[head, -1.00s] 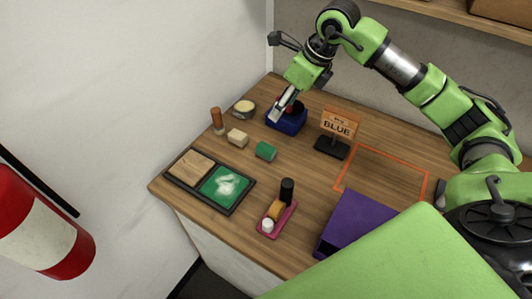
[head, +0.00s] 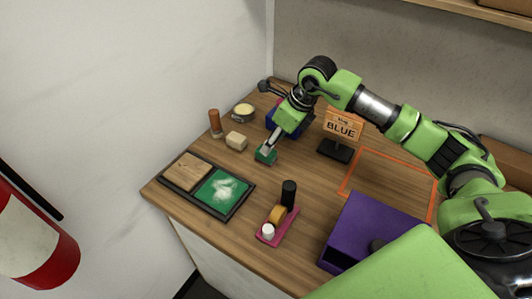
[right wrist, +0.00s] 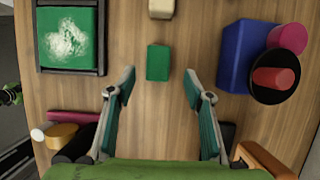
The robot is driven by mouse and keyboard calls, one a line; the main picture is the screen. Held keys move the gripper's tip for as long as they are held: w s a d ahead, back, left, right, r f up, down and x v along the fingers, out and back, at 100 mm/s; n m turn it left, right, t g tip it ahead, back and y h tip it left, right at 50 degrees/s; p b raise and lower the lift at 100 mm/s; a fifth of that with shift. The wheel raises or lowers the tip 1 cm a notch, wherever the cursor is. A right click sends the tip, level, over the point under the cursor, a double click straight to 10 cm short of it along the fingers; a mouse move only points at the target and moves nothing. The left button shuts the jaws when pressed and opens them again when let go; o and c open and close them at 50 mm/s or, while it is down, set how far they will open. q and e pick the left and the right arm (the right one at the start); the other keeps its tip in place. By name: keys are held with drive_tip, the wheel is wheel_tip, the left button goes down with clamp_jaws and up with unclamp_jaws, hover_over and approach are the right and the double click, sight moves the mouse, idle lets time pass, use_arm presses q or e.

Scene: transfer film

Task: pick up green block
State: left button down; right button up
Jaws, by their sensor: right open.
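The green block (head: 266,155) lies on the wooden table, between the tray and the blue box. It also shows in the right wrist view (right wrist: 158,63), upright in the picture and just beyond the fingertips. My right gripper (head: 268,149) is above the block in the head view, partly covering it. In the right wrist view my right gripper (right wrist: 159,80) is open and empty, with its two fingers to either side of the block's line and apart from it.
A black tray (head: 235,211) with a green panel, a cream block (head: 236,141), a blue box (head: 273,122), a BLUE sign (head: 343,127) and a pink tray (head: 268,241) surround the block. A purple box (head: 365,225) stands at the front right. Bare table lies inside the orange outline (head: 350,177).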

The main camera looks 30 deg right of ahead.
sight(269, 161)
drive_tip(key=shift+w+a+f, duration=0.15)
drive_tip(key=shift+w+f, duration=0.05)
drive_tip(key=shift+f, duration=0.45)
drive_tip(key=shift+a+f+p, duration=0.1)
drive_tip(key=shift+f+p, duration=0.15)
drive_tip(key=shift+p, duration=0.1)
drive_tip(key=p+x, duration=0.2)
drive_tip(key=x, duration=0.1)
drive_tip(key=shift+f, duration=0.3)
drive_tip(key=shift+w+a+f, duration=0.15)
drive_tip(key=shift+w+f, duration=0.05)
drive_tip(key=shift+f, duration=0.4)
drive_tip(key=c, duration=1.2)
